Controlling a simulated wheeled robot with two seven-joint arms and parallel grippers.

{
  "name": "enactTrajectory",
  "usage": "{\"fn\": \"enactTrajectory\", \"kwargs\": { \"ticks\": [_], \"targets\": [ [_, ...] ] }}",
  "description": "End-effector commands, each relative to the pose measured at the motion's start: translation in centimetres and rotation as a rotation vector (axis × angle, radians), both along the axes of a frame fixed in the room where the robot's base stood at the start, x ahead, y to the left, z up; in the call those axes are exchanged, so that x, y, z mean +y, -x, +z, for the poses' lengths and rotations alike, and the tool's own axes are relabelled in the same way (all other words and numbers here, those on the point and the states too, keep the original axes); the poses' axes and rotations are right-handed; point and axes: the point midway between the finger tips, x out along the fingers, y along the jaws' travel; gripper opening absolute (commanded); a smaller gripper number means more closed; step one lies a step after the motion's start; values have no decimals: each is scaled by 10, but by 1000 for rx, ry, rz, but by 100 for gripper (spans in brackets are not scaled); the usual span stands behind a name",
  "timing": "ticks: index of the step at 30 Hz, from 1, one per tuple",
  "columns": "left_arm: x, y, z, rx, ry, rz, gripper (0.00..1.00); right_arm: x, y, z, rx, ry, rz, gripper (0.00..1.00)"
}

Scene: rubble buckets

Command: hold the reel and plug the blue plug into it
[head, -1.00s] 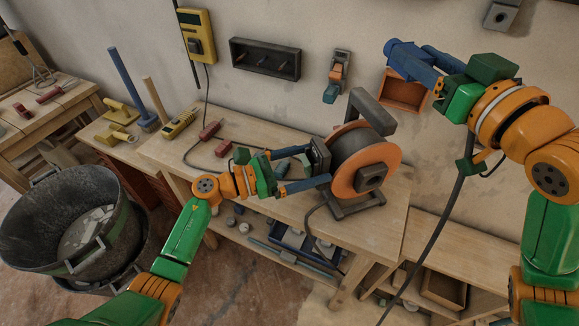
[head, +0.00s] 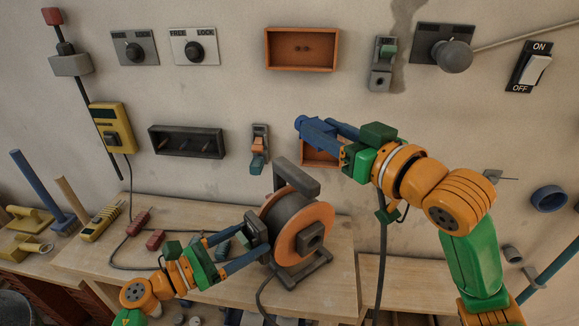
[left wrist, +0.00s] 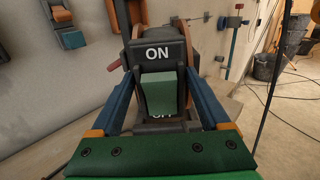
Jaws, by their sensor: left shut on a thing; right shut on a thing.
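The cable reel (head: 300,225), with orange side discs, a dark drum and a dark stand, stands on the wooden bench. My left gripper (head: 258,245) is shut on a dark box on the reel's left side. In the left wrist view, this box (left wrist: 157,52) reads ON and carries a green rocker between my blue fingers. A dark square block (head: 311,238) sits on the reel's orange disc facing right. My right gripper (head: 338,133) is shut on the blue plug (head: 310,125) and holds it in the air above and right of the reel, apart from it.
An orange wall box (head: 325,153) is partly hidden behind my right gripper. A red plug (head: 139,222), a yellow meter (head: 102,222) and cables lie on the bench left of the reel. Switches and a dark rack (head: 187,141) are on the wall. A dark cable hangs below my right wrist.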

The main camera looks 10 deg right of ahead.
Motion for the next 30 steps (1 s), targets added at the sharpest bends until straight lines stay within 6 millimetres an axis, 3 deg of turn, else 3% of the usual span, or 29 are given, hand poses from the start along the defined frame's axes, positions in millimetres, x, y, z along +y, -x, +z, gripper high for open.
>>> {"fn": "enactTrajectory", "kwargs": {
  "ticks": [6, 11, 17, 21, 25, 30],
  "targets": [
    [0, 1, -1, 4, 0, -2, 0, -58, -28, -70, 44, -69, -137, 0],
    [0, 1, -1, 4, 0, -2, 0, -86, -26, -132, 73, -159, -176, 0],
    [0, 1, -1, 4, 0, -2, 0, -101, 9, -206, 122, -282, -142, 0],
    [0, 1, -1, 4, -1, -2, 0, -93, 52, -242, 171, -366, -54, 0],
    [0, 1, -1, 4, -1, -3, 0, -74, 92, -254, 211, -422, 35, 0],
    [0, 1, -1, 4, -1, -3, 0, -65, 117, -256, 230, -455, 78, 0]
  ]
}}
